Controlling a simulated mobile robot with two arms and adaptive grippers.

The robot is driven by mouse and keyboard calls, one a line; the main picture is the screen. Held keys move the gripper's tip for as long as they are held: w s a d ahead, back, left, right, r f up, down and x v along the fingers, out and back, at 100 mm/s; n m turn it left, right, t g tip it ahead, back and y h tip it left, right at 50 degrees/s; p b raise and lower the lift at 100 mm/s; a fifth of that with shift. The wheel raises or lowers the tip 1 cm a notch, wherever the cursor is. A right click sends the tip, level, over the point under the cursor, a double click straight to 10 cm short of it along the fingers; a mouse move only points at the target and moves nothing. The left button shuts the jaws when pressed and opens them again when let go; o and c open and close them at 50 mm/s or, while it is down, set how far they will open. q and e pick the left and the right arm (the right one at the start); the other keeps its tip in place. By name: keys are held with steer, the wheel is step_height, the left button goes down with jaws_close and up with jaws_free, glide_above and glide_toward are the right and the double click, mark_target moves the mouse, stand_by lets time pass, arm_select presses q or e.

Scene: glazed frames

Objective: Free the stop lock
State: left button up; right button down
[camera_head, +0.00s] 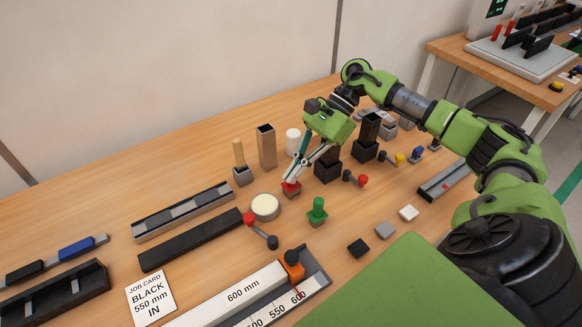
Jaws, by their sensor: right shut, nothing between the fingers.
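My right gripper (294,178) reaches down from the right arm, its fingers together and empty. Its tips are at a small red-topped block (291,189) on the table; I cannot tell if they touch it. A lever with a red knob (249,218) lies behind the scale. A green knob (317,208) stands between scale and gripper. My left gripper is not in view.
A round cream button (265,206), a long black bar (190,240) and a grey rail (183,213) lie left of the gripper. Upright posts stand close behind it, including a brown one (266,147). Small tiles (385,229) lie in front.

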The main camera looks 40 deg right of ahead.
mark_target(261, 232)
steer(key=p+x, duration=0.1)
steer(key=x, duration=0.2)
steer(key=p+x, duration=0.1)
steer(key=x, duration=0.1)
steer(key=shift+a, duration=0.5)
steer(key=a+p, duration=0.2)
steer(key=a, duration=0.1)
steer(key=shift+a+f+p, duration=0.1)
steer(key=shift+f+p, duration=0.2)
steer(key=shift+f, duration=0.1)
steer(key=shift+s+a+f, duration=0.1)
steer(key=shift+a, duration=0.45)
steer(key=shift+f, duration=0.1)
